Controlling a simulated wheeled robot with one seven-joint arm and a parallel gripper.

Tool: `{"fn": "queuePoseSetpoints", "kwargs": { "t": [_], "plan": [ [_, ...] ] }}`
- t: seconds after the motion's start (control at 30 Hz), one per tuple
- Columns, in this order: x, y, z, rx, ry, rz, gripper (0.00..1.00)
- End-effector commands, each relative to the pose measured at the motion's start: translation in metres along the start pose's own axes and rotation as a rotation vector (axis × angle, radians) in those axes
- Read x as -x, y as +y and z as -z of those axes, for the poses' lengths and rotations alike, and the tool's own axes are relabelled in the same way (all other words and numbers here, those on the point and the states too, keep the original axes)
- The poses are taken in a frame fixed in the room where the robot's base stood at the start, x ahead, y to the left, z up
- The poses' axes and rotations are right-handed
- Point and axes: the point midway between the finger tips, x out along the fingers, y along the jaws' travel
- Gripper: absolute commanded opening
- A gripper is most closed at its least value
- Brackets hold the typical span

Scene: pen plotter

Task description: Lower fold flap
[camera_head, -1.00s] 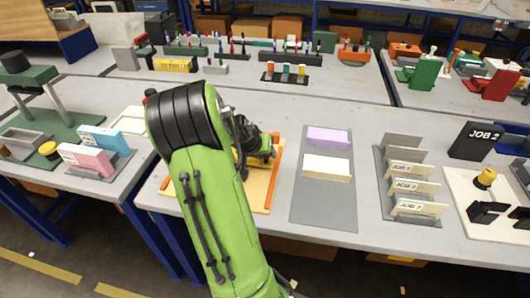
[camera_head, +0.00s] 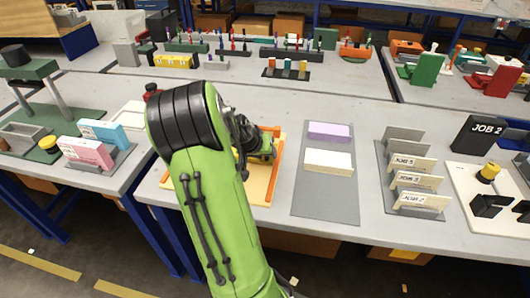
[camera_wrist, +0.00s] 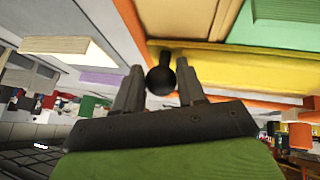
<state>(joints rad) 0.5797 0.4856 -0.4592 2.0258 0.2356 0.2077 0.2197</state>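The fold fixture stands on the middle bench, a pale yellow base (camera_head: 259,190) with orange side bars, mostly behind my green arm. In the wrist view, a yellow panel edge (camera_wrist: 225,58) and a green panel (camera_wrist: 282,22) fill the upper right, close to my gripper. A black ball knob (camera_wrist: 160,80) stands out from the yellow part. My gripper (camera_wrist: 160,82) has one finger on each side of the knob, very close to it. I cannot tell whether both fingers touch it. The flap's angle is hidden from the head view by my arm.
Right of the fixture lies a grey mat (camera_head: 325,207) with a lilac block (camera_head: 329,131) and a cream block (camera_head: 328,160). Further right is a rack of job cards (camera_head: 416,180). Pink and blue boxes (camera_head: 88,152) stand on the left bench.

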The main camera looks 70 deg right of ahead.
Motion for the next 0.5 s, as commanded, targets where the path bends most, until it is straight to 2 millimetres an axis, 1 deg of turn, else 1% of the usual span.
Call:
{"fn": "queuePoseSetpoints", "kwargs": {
  "t": [0.03,0.13,0.17,0.4,0.47,0.5],
  "plan": [
    [-0.003,-0.006,-0.010,0.015,-0.026,0.009,0.45],
    [-0.003,-0.006,-0.009,0.014,-0.023,0.009,0.60],
    [-0.003,-0.006,-0.009,0.013,-0.022,0.009,0.62],
    [-0.001,-0.006,-0.006,0.013,-0.015,0.012,0.62],
    [0.004,-0.006,-0.005,0.012,-0.013,0.013,0.62],
    [0.011,-0.006,-0.004,0.012,-0.012,0.013,0.62]
  ]
}}
